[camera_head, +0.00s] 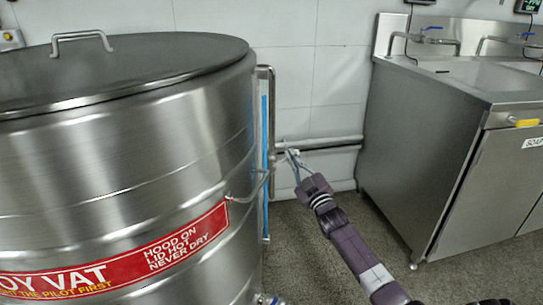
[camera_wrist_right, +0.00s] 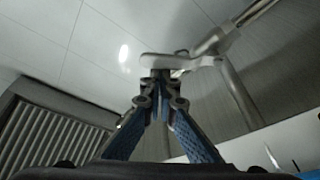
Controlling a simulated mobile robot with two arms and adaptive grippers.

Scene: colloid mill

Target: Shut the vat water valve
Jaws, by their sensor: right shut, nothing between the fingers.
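The vat (camera_head: 110,160) is a large steel drum with a lid and a red label, filling the left of the head view. Pipework runs at its right side, and the small pale valve handle (camera_head: 290,152) sits there by the wall pipe. In the right wrist view the handle (camera_wrist_right: 185,62) is a pale lever across a metal pipe. My right gripper (camera_head: 291,160) is shut and empty, its fingertips at the handle. In the wrist view its closed tips (camera_wrist_right: 160,85) are just below the lever; whether they touch it, I cannot tell. My left gripper is not in view.
A steel sink cabinet (camera_head: 440,150) with taps stands at the right. A vertical pipe (camera_head: 271,110) and a blue strip (camera_head: 265,130) run beside the vat. Grey speckled floor (camera_head: 310,255) is open between vat and cabinet.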

